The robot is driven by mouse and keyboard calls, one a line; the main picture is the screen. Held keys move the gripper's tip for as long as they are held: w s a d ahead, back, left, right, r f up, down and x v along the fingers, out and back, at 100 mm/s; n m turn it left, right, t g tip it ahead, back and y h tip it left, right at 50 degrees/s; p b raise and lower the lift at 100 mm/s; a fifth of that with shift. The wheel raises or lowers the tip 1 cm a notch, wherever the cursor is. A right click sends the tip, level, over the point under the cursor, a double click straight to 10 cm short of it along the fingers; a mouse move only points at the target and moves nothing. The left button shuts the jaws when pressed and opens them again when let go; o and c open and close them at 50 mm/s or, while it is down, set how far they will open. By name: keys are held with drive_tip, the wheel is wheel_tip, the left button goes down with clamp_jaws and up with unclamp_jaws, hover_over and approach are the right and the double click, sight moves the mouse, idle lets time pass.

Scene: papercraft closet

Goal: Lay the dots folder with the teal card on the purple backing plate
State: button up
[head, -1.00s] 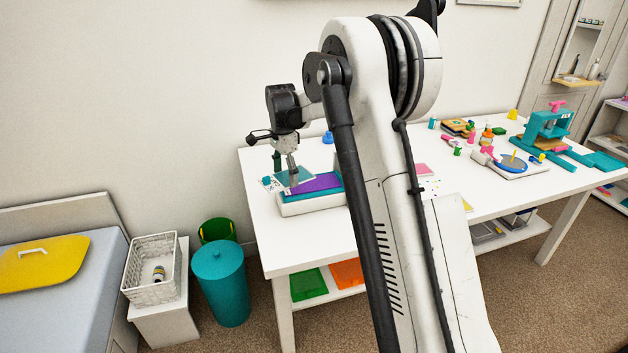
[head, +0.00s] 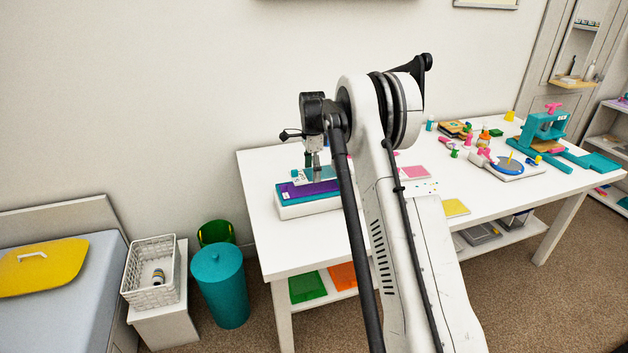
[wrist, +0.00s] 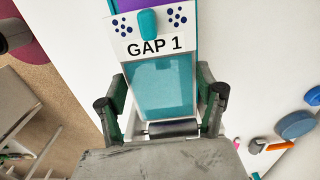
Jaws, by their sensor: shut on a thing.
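My gripper (wrist: 162,115) is shut on the dots folder (wrist: 148,45), a white-edged piece with dark blue dots, a teal tab and a "GAP 1" label. The teal card (wrist: 163,88) lies in the folder between my fingers. In the head view my gripper (head: 316,178) holds the folder at the back edge of the purple backing plate (head: 311,192). The plate lies on a teal and white base. A purple strip (wrist: 135,5) also shows beyond the folder in the wrist view. Whether folder and plate touch, I cannot tell.
The white table (head: 262,232) is clear left of the base. My arm hides the table's middle.

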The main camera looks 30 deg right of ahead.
sight(314, 186)
drive_tip(key=shift+w+d+f, duration=0.1)
drive_tip(key=shift+d+f, duration=0.2)
drive_tip(key=shift+d, duration=0.1)
drive_tip(key=shift+f, duration=1.95)
drive_tip(key=shift+f, duration=0.1)
drive_tip(key=o, duration=1.2)
